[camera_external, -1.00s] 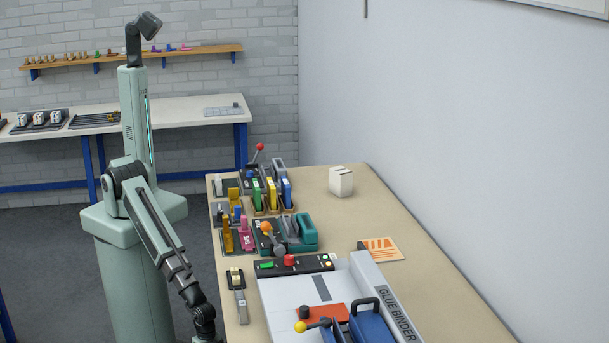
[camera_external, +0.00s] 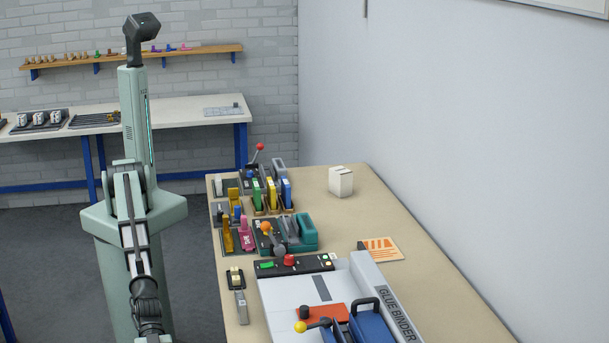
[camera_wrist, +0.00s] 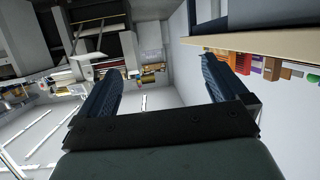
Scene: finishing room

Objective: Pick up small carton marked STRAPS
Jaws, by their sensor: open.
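A small white carton (camera_external: 341,181) stands upright on the wooden table near its far right edge, beside the wall, in the external view. I cannot read any marking on it there. My gripper shows in the wrist view (camera_wrist: 162,92), with its two dark fingers spread wide apart and nothing between them. In the external view my arm hangs down left of the table, and my gripper is out of that picture below the bottom edge. I cannot make out the carton in the wrist view.
A grey glue binder (camera_external: 375,290) fills the table's near part. Several coloured tools and holders line the left edge, with an orange-printed sheet (camera_external: 381,249) at the right. The table around the carton is bare. A white bench (camera_external: 180,111) stands at the back wall.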

